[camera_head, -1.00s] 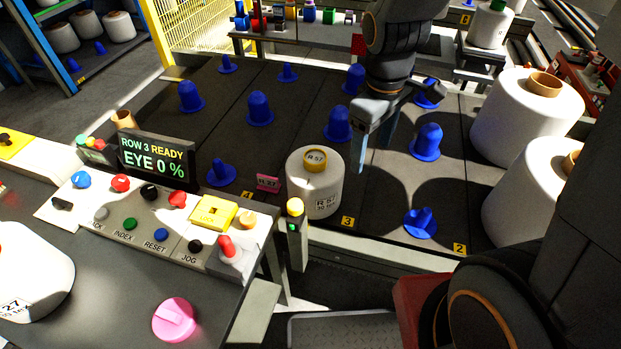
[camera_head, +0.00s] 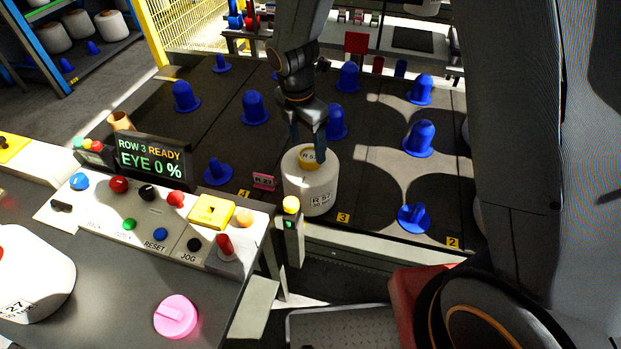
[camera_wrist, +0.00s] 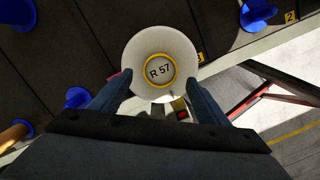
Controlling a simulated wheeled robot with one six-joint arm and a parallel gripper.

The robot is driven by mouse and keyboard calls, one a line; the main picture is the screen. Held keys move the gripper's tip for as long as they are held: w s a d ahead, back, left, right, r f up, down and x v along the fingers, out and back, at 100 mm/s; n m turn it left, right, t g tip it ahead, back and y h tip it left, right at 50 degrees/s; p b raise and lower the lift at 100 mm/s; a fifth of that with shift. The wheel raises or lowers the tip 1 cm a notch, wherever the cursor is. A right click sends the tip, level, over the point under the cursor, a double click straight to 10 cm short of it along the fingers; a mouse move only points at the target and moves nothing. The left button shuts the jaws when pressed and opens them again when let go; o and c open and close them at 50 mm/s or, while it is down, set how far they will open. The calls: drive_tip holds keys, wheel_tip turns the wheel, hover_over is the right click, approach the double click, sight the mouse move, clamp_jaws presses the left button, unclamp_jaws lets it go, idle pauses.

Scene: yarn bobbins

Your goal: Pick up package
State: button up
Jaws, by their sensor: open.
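The package is a white yarn bobbin (camera_head: 311,193) labelled R 57, with a yellow-ringed top. It stands upright at the front edge of the dark conveyor surface, by the yellow 3 marker. In the wrist view the bobbin (camera_wrist: 185,52) is seen from above, its R 57 label facing the camera. My gripper (camera_head: 308,138) is over the bobbin's top, pointing down. In the wrist view my gripper (camera_wrist: 160,88) is open, with one finger on each side of the bobbin's near part. I cannot tell whether the fingers touch it.
Blue pegs (camera_head: 419,139) stand in rows on the dark surface (camera_head: 380,195). A control panel (camera_head: 150,215) with a display (camera_head: 152,157) is at the left. A small post (camera_head: 292,235) with a yellow top stands just in front of the bobbin. A pink disc (camera_head: 176,316) lies on the grey table.

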sight(309, 155)
drive_tip(key=shift+w+d+f+p, duration=0.15)
drive_tip(key=shift+f+p, duration=0.1)
drive_tip(key=shift+f, duration=0.9)
drive_tip(key=shift+w+d+f+p, duration=0.15)
drive_tip(key=shift+f+p, duration=0.1)
drive_tip(key=shift+f, duration=0.85)
drive_tip(key=shift+r, duration=0.1)
clamp_jaws()
